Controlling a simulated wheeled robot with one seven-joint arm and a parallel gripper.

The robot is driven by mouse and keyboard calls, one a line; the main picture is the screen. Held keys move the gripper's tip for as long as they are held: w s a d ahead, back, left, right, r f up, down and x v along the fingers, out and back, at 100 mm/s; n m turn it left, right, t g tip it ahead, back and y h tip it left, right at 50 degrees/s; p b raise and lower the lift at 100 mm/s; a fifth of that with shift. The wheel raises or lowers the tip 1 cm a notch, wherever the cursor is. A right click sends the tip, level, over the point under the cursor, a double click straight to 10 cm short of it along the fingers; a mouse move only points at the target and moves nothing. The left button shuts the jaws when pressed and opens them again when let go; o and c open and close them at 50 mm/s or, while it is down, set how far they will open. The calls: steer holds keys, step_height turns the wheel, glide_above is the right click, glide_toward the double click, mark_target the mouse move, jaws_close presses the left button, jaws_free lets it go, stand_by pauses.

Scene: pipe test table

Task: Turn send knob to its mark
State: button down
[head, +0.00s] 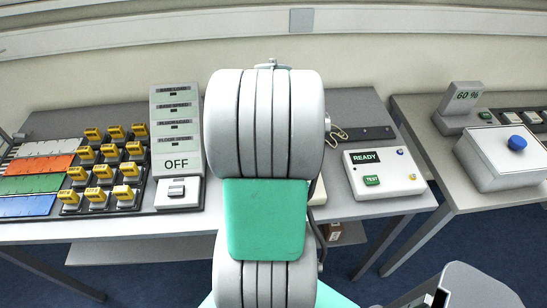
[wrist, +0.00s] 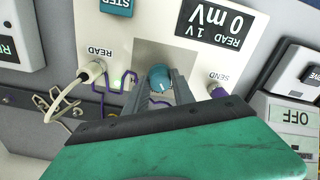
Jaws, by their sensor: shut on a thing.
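In the wrist view, a round teal knob (wrist: 159,76) sits on a pale panel (wrist: 150,25), with a light pointer line on its face. I take it for the send knob; no label shows right at it. My gripper (wrist: 159,88) is shut on it, one finger on each side. The knob's mark cannot be made out. A display (wrist: 213,22) above reads 1 V, READ 0 mV, upside down. A SEND socket with a purple plug (wrist: 218,92) is to the right. In the head view my arm hides the panel and gripper.
A white plug (wrist: 92,72) with a looping cable sits in the READ socket at left. In the head view, yellow-topped switches (head: 104,165) and an OFF unit (head: 176,140) stand left of my arm. A READY box (head: 384,173) stands right.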

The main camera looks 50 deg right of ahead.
steer(key=m, duration=0.7)
steer(key=shift+b, duration=0.4)
stand_by(0.3)
steer(key=c, duration=1.1)
jaws_free()
steer(key=shift+o, duration=0.2)
step_height(320, 180, up, 8)
steer(key=shift+f+b, duration=0.1)
steer(key=shift+b, duration=0.5)
